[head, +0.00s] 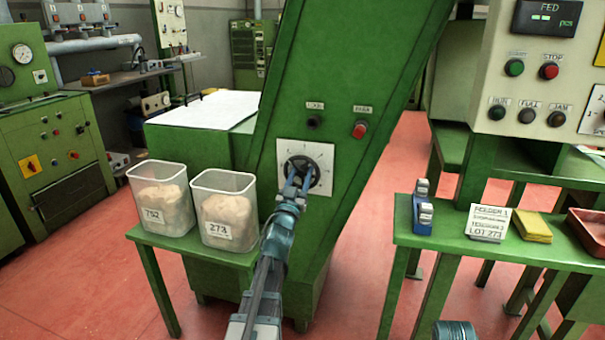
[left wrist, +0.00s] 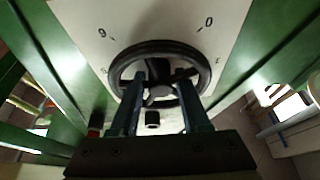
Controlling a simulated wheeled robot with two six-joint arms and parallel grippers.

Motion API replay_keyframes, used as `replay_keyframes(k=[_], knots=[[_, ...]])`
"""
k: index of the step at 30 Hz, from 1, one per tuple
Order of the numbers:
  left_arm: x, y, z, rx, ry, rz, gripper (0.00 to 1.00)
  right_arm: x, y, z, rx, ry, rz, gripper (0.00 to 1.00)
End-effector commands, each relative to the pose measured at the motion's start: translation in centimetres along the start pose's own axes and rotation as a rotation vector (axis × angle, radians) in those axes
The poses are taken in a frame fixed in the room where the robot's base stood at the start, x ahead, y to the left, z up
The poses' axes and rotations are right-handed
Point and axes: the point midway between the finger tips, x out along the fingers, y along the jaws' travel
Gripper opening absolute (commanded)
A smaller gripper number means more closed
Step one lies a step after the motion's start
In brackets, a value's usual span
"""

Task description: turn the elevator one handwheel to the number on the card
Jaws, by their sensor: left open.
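The black handwheel (head: 301,168) sits on a white numbered dial plate (head: 324,152) on the green elevator's sloping front. In the left wrist view the handwheel (left wrist: 203,64) shows close up, with 9 and 0 readable on the plate (left wrist: 160,22). My left gripper (head: 297,184) is open at the wheel. In the left wrist view its two fingers (left wrist: 160,76) overlap the wheel, one on each side of the hub; I cannot tell whether they touch it. A small black knob (left wrist: 152,118) shows between the fingers. The white card (head: 488,222) stands on the right bench; its bottom line reads LOT 273, other lines are unclear.
Two clear bins of stoppers, labelled 752 (head: 158,198) and 273 (head: 224,208), stand close left of my arm. A black knob (head: 314,122) and red button (head: 360,130) sit above the wheel. A yellow pad (head: 532,228) and red tray (head: 590,232) lie on the right bench.

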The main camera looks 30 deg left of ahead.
Motion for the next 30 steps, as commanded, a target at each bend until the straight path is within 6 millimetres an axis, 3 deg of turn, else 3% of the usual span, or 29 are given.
replay_keyframes(k=[1,9,20,30], knots=[[-0.01,0.0,0.0,0.0,0.0,0.0,0.44,0.0,0.0,0.0,0.0,0.0,0.0,0.71],[-0.01,0.01,0.0,0.0,0.0,0.0,0.0,0.0,0.0,0.0,0.0,0.0,0.0,0.71],[0.0,-0.05,-0.04,0.035,0.0,0.014,0.0,-0.05,0.01,0.0,0.0,0.0,0.0,0.71],[0.08,-0.17,-0.14,0.251,-0.001,0.102,0.0,-0.48,0.06,0.03,0.001,0.0,0.0,0.71]])
